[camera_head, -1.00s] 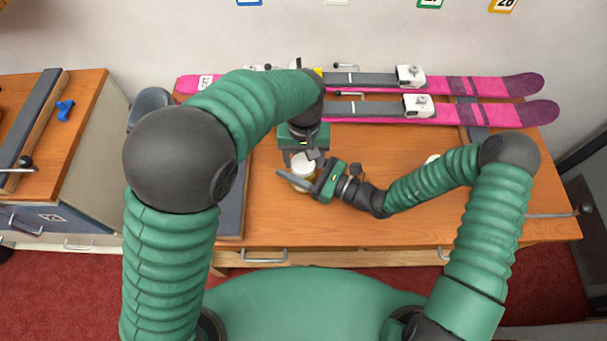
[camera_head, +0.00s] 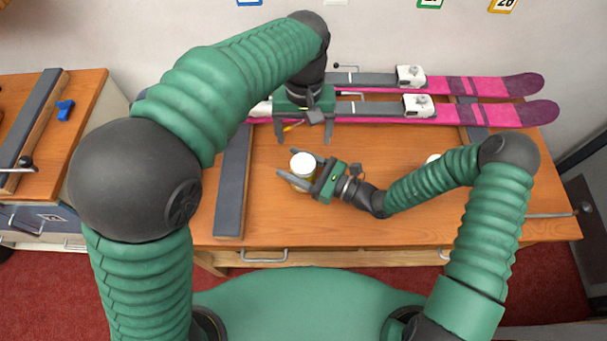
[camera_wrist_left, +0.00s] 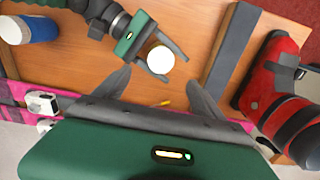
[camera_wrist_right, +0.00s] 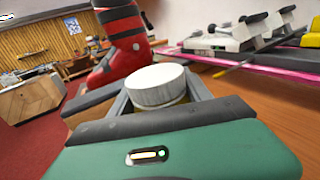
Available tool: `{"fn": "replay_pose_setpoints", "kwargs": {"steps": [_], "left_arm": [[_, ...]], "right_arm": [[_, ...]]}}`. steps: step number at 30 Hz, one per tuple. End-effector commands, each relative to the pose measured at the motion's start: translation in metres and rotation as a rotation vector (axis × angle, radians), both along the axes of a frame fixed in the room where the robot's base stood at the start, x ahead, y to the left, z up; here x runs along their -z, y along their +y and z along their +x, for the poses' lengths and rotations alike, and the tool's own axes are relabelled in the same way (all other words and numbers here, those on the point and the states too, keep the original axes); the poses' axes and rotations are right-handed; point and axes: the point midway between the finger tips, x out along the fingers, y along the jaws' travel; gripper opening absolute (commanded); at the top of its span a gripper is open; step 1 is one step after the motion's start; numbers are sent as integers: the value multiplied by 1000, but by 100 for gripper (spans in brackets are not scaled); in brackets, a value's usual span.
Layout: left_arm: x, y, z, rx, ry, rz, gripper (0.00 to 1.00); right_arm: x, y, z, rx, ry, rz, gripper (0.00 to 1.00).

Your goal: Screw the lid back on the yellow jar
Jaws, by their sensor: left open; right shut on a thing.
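The yellow jar (camera_head: 299,184) stands on the bench, its body mostly hidden between the fingers of my right gripper (camera_head: 300,168), which is shut on it. The white lid (camera_head: 302,162) sits on top of the jar. It also shows in the left wrist view (camera_wrist_left: 160,60) and, looking about level, in the right wrist view (camera_wrist_right: 156,85). I cannot tell how tight it is. My left gripper (camera_head: 304,136) is open and empty, behind and above the jar, apart from the lid; its fingers spread wide in the left wrist view (camera_wrist_left: 160,85).
Two pink skis (camera_head: 490,113) lie along the back of the bench. A dark grey bar (camera_head: 232,185) lies left of the jar. The left wrist view shows a red boot (camera_wrist_left: 268,78) and a blue-and-white container (camera_wrist_left: 42,28).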

Motion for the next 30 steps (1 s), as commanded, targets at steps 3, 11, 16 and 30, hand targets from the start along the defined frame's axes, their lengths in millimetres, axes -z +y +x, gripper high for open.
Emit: {"fn": "replay_pose_setpoints", "kwargs": {"steps": [3, 11, 16, 30], "left_arm": [[-10, 0, 0, 0, 0, 0, 80], [-12, 0, 0, -1, 1, 1, 80], [-11, 0, 0, -1, 1, 1, 80], [-11, 0, 0, -1, 1, 1, 80]], "right_arm": [[0, 0, 0, 0, 0, 0, 0], [0, 0, 0, 1, 0, 0, 0], [0, 0, 0, 1, -1, 0, 76], [1, -12, -4, 3, 0, -1, 82]]}}
